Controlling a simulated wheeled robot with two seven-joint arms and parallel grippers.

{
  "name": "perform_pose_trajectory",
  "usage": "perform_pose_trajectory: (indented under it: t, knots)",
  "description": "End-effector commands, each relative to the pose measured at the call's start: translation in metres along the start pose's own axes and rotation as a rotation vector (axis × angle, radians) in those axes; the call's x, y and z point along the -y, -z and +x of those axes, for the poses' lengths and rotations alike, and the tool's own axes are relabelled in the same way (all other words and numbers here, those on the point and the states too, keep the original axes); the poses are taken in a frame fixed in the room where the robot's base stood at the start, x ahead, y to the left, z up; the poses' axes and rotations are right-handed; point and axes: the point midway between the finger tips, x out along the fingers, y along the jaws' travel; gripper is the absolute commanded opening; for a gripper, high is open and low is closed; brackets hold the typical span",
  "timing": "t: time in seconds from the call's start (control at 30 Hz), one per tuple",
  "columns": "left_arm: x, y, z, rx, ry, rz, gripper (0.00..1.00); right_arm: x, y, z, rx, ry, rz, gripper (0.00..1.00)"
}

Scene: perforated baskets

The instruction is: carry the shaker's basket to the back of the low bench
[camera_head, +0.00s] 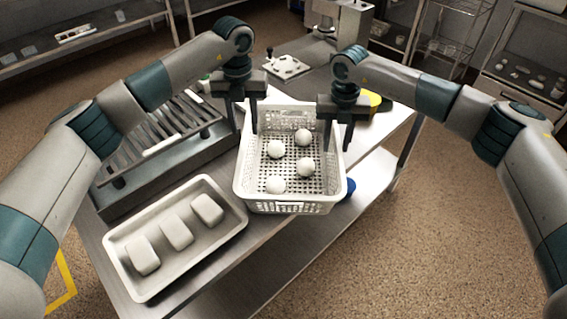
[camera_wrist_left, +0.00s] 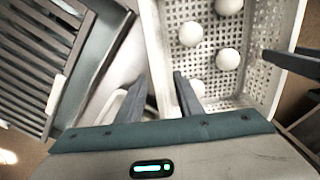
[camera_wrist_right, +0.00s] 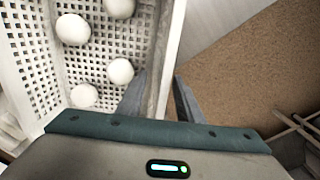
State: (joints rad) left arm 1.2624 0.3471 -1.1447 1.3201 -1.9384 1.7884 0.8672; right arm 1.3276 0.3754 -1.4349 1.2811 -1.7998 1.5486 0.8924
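The white perforated basket (camera_head: 290,207) holds several white balls (camera_head: 276,148) and is near the right edge of the metal bench (camera_head: 399,118). My left gripper (camera_head: 240,128) has its fingers apart on either side of the basket's left wall, which also shows in the left wrist view (camera_wrist_left: 153,52). My right gripper (camera_head: 337,146) has its fingers apart around the right wall, seen in the right wrist view (camera_wrist_right: 170,55). Both grippers look open, without a clear grip on the rim. Whether the basket's base touches the bench is hidden.
A slatted grey machine (camera_head: 165,165) stands left of the basket. A white tray (camera_head: 152,289) with three pale blocks is at front left. A small white device (camera_head: 287,68) and a yellow-and-black object (camera_head: 378,103) are farther back. A blue object (camera_head: 350,189) shows beside the basket.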

Motion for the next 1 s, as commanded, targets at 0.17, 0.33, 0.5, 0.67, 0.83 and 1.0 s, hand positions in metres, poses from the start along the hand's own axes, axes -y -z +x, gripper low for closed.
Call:
perform_pose_trajectory:
  t: [0.17, 0.33, 0.5, 0.67, 0.83, 1.0]
  knots:
    - [0.001, -0.001, -0.033, 0.003, 0.002, 0.001, 0.33, 0.000, 0.000, 0.000, 0.000, 0.000, 0.000, 0.33]
    - [0.001, 0.000, -0.053, 0.002, 0.002, 0.001, 0.33, 0.000, 0.000, 0.000, 0.000, 0.001, 0.001, 0.33]
    - [0.002, 0.001, -0.061, 0.001, 0.003, 0.002, 0.33, 0.000, 0.000, 0.000, 0.000, 0.001, 0.001, 0.33]
    - [0.002, 0.001, -0.062, 0.000, 0.003, 0.002, 0.33, 0.000, 0.000, 0.000, 0.000, 0.001, 0.001, 0.33]
    - [0.002, 0.001, -0.062, 0.000, 0.003, 0.002, 0.33, 0.000, 0.000, 0.000, 0.000, 0.000, 0.001, 0.33]
    - [0.002, 0.001, -0.062, 0.000, 0.003, 0.002, 0.33, 0.000, -0.001, -0.005, 0.001, 0.000, 0.001, 0.33]
